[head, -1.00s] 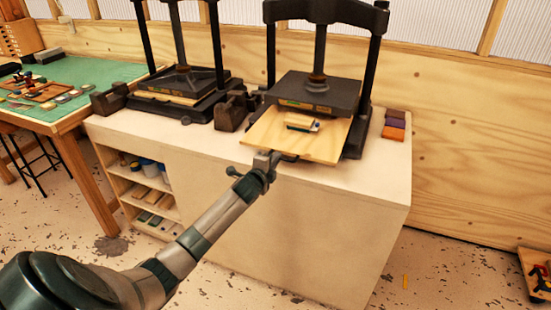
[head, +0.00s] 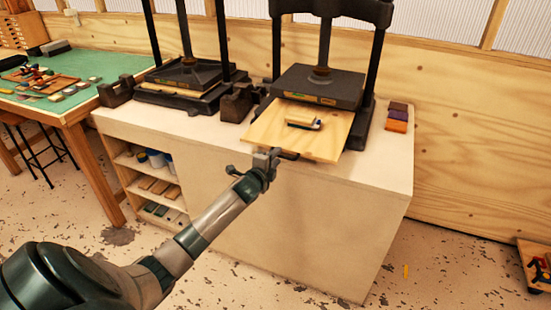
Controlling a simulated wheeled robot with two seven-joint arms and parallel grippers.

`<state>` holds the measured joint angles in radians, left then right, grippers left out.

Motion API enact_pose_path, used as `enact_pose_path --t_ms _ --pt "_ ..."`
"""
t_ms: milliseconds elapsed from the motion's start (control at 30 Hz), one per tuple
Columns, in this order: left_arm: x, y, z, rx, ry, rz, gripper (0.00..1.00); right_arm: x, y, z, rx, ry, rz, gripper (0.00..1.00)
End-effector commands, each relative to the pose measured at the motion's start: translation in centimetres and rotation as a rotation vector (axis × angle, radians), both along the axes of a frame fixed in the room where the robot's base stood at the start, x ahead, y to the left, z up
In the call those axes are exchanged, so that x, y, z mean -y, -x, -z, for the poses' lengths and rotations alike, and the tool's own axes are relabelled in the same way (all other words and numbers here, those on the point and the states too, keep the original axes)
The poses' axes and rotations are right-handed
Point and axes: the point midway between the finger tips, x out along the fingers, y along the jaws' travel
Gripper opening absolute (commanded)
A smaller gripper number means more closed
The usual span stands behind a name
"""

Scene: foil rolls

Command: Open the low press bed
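The right-hand press (head: 318,86) is a black iron frame on a pale cabinet. Its light wooden bed (head: 270,128) sticks out from under the dark pressing plate, toward me. A small block with a pale top and dark side (head: 303,121) lies on the bed. A dark handle (head: 290,155) shows at the bed's front edge. My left gripper (head: 268,157) is at that front edge, against or around the left part of the handle; its fingers are too small to tell whether they are closed. My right gripper is not in view.
A second black press (head: 184,84) stands to the left on the cabinet top (head: 375,172), with dark tape-dispenser-like objects (head: 238,102) beside it. Small coloured blocks (head: 397,118) lie right of the near press. A green-topped table (head: 97,72) stands at left. Floor in front is clear.

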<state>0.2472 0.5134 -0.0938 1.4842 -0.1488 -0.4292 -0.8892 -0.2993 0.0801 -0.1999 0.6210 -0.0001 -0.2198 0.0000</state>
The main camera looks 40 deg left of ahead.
Motion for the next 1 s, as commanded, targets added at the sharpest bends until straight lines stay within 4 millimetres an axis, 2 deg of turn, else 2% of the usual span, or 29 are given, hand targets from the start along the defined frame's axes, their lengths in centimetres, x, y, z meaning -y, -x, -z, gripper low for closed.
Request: enact_pose_path --t_ms 267,467,667,1000 --pt "0.1 0.2 0.0 0.0 0.0 0.0 0.27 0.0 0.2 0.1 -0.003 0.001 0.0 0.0" --pt "0.3 1.2 -0.2 0.001 0.0 0.001 0.27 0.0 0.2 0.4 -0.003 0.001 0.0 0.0" --pt "0.8 3.4 -0.5 0.001 -0.002 0.001 0.27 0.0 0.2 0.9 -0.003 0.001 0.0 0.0" --pt "2.0 8.5 -1.6 0.0 -0.002 0.001 0.27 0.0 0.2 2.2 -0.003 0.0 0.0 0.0"
